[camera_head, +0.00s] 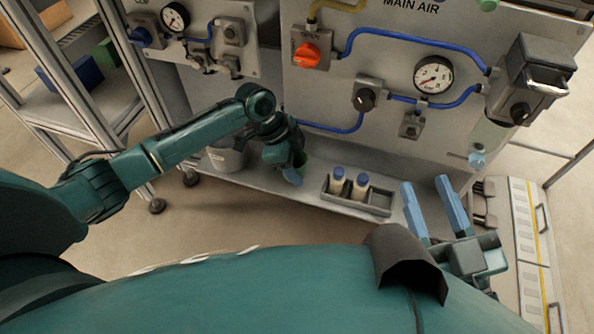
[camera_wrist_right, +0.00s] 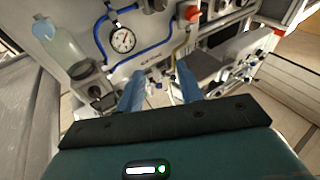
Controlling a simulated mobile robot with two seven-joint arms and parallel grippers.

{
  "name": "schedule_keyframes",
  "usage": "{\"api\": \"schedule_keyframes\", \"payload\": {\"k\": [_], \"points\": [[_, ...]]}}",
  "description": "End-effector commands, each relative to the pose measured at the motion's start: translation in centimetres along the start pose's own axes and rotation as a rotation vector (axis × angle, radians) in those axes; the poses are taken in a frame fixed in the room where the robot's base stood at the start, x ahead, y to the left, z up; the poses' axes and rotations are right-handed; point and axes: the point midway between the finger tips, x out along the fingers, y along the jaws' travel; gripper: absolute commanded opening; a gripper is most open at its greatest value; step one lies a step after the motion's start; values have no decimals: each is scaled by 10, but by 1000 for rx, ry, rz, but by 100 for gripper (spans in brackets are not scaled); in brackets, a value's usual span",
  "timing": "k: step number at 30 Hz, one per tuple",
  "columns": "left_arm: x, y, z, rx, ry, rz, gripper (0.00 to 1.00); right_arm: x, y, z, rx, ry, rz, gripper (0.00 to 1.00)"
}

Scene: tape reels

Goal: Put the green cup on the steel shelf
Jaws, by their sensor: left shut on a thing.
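My left gripper (camera_head: 291,172) reaches down in front of the air panel, over the steel shelf (camera_head: 245,182) at the panel's foot. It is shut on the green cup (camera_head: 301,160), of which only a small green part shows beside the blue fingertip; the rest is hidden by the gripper. I cannot tell whether the cup touches the shelf. My right gripper (camera_head: 426,181) is open and empty at the lower right, its two blue fingers apart. These fingers also show in the right wrist view (camera_wrist_right: 160,75), with nothing between them.
A grey tray (camera_head: 377,209) with two blue-capped white bottles (camera_head: 348,184) stands on the shelf right of the cup. A grey bucket (camera_head: 226,158) is left of my left gripper. The panel (camera_head: 330,90) with gauges, valves and blue hoses rises behind.

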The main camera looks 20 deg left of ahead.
Motion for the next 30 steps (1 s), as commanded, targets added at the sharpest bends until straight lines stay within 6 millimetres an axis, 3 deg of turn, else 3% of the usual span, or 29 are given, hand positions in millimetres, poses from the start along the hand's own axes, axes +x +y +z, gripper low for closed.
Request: {"api": "schedule_keyframes", "payload": {"k": [2, 13, 14, 21, 30], "points": [[11, 0, 5, 0, -1, 0, 31, 0, -1, 2, 9, 8, -7, 36], [13, 0, 6, 0, -1, 0, 31, 2, -2, -8, 5, 25, -17, 36], [12, 0, 6, 1, 0, -1, 55, 2, -2, -8, 5, 25, -17, 36], [12, 0, 6, 1, -1, -1, 75, 2, -2, -4, 6, 17, -16, 36], [8, 0, 4, 1, 0, -1, 75, 1, -2, -2, 10, 11, -11, 36]]}}
